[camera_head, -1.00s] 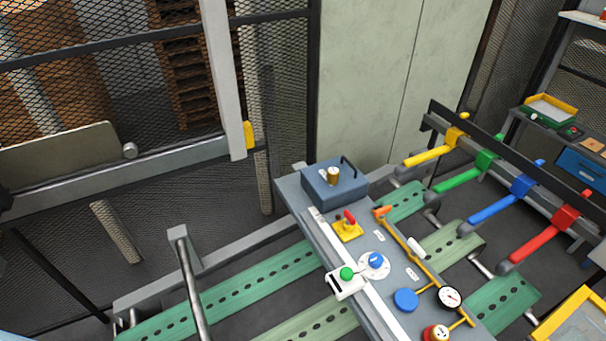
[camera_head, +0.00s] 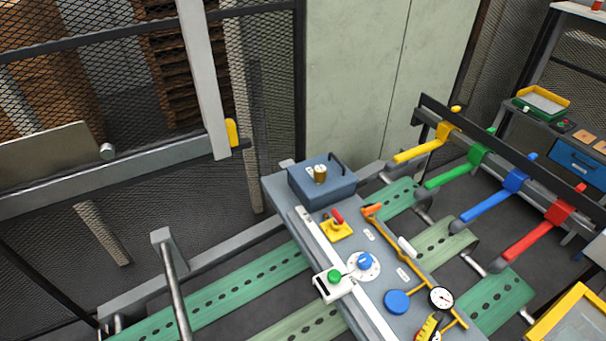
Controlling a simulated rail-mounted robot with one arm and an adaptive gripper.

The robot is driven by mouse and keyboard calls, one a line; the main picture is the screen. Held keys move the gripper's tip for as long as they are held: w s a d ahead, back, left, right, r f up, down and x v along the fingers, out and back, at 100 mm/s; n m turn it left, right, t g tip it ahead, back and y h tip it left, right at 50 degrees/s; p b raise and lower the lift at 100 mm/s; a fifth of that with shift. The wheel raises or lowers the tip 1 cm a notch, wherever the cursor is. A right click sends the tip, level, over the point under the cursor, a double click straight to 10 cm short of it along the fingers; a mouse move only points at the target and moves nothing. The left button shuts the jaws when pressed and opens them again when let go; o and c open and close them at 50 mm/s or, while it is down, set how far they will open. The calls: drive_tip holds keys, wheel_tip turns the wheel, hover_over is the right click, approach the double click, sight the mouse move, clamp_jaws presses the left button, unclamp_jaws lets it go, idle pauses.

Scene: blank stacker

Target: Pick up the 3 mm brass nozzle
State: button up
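A small brass-coloured cylinder (camera_head: 320,174), which looks like a brass nozzle, stands upright on top of a blue-grey box (camera_head: 308,190) at the far end of the grey bench. A small white label is beside it on the box; I cannot read a size, so I cannot confirm 3 mm. The box has a dark handle at its back right. No other brass nozzle is clearly visible. My gripper is not in view.
The grey bench (camera_head: 340,262) carries a red lever on a yellow base (camera_head: 337,227), a green knob (camera_head: 334,277), a blue knob (camera_head: 365,262), a yellow pipe and a dial gauge (camera_head: 441,299). Coloured arms (camera_head: 492,205) stand right. A mesh fence is behind left.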

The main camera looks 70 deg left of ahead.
drive_tip(key=w+a+f+n+g+y+b, duration=0.1)
drive_tip(key=w+a+n+g+y+b, duration=0.3)
drive_tip(key=a, duration=1.1)
drive_tip(key=w+a+f+g+b, duration=0.15)
drive_tip(key=w+a+g, duration=0.4)
drive_tip(key=a, duration=0.95)
drive_tip(key=g+h+b, duration=0.3)
drive_tip(key=g, duration=0.6)
approach(318, 171)
drive_tip(key=shift+x, duration=2.8)
drive_tip(key=shift+w+a+f, duration=0.1)
drive_tip(key=shift+w+f, duration=0.25)
drive_tip(key=shift+f, duration=0.15)
drive_tip(key=shift+w+a+f+p, duration=0.15)
drive_tip(key=shift+w+a+p, duration=0.75)
drive_tip(key=shift+w+a, duration=0.15)
drive_tip(key=shift+x, duration=1.15)
drive_tip(key=shift+f, duration=0.1)
